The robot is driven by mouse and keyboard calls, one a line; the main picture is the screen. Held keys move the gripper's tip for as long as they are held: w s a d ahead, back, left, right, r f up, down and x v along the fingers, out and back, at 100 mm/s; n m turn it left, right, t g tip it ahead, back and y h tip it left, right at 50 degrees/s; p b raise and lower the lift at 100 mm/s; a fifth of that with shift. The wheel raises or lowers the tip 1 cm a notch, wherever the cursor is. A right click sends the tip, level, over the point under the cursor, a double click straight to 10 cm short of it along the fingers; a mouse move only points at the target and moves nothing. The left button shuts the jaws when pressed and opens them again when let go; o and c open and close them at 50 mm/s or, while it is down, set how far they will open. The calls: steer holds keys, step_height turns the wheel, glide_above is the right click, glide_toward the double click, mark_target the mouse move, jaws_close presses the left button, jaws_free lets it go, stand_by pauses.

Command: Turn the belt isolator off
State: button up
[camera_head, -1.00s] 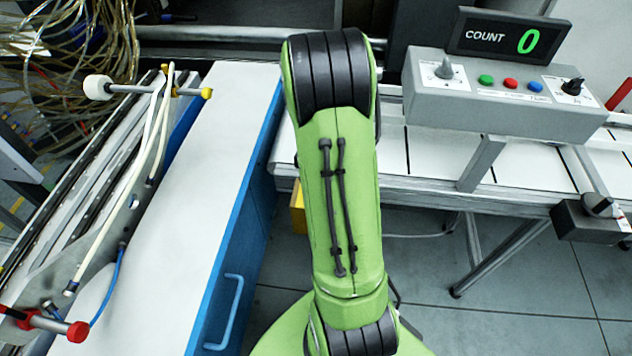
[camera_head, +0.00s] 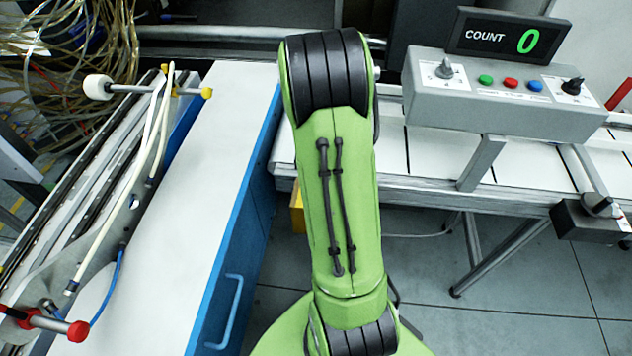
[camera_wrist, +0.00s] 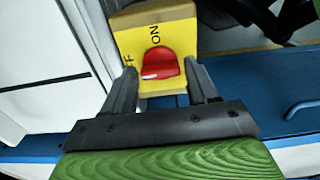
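The belt isolator is a yellow box (camera_wrist: 128,42) with a red rotary handle (camera_wrist: 161,63) on its face, seen in the wrist view. "ON" is printed above the handle, and a partly covered "OFF" is at its left. I cannot tell clearly which label the handle points to. My gripper (camera_wrist: 160,70) is open, with one dark finger on each side of the red handle and visible gaps between. How deep the fingers reach is unclear. In the head view only a yellow sliver of the isolator (camera_head: 297,212) shows beside my green arm, which hides the rest and my gripper.
A white-topped bench with a blue side (camera_head: 232,130) stands left of my arm. A conveyor (camera_head: 415,160) runs behind and to the right, carrying a grey control box (camera_head: 500,112) with knobs and buttons. A count display (camera_head: 508,38) reads 0. Grey floor lies open at lower right.

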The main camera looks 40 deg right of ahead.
steer(key=shift+o, duration=1)
step_height(320, 180, up, 16)
steer(key=p, duration=0.5)
steer(key=shift+f, duration=0.1)
